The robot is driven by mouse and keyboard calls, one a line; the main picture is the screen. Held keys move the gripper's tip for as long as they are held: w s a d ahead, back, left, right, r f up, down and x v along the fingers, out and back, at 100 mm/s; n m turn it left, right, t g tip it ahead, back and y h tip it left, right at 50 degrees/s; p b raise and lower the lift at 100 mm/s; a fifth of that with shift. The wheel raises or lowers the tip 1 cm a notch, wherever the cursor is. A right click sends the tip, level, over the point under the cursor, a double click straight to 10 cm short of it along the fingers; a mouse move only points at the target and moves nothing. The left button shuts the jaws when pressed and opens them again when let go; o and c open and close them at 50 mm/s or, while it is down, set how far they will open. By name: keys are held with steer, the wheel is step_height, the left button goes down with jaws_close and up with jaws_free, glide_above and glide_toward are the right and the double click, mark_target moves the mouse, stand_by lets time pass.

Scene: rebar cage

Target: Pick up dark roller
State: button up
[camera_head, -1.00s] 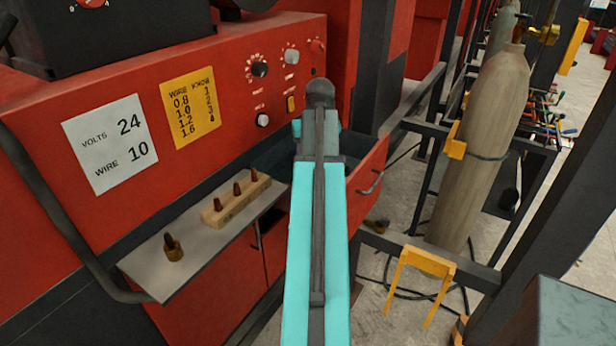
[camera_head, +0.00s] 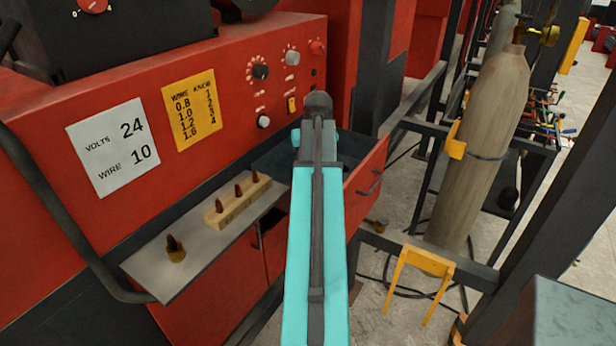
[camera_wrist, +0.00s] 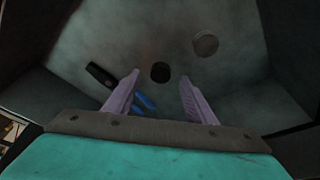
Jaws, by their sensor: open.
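A dark round piece, which looks like the dark roller (camera_wrist: 160,72), lies on the floor of the open drawer in the wrist view. My gripper (camera_wrist: 160,79) is open and empty, its two pale purple fingers pointing into the drawer. In that view the roller shows between the fingertips, near their tips; the height gap cannot be told. In the head view the red drawer (camera_head: 366,186) stands open below the machine panel. My arm hides the gripper and the roller there.
A grey disc (camera_wrist: 206,43) lies to the right of the roller. A black elongated piece (camera_wrist: 101,74) lies to its left, and a blue object (camera_wrist: 145,103) is near the left finger. Drawer walls close in around. A shelf (camera_head: 150,268) with a wooden tip block (camera_head: 237,204) is left of my arm.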

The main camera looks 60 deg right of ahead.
steer(key=shift+p+x, duration=0.55)
steer(key=shift+x, duration=1.1)
steer(key=shift+w, duration=0.1)
steer(key=c, duration=1.2)
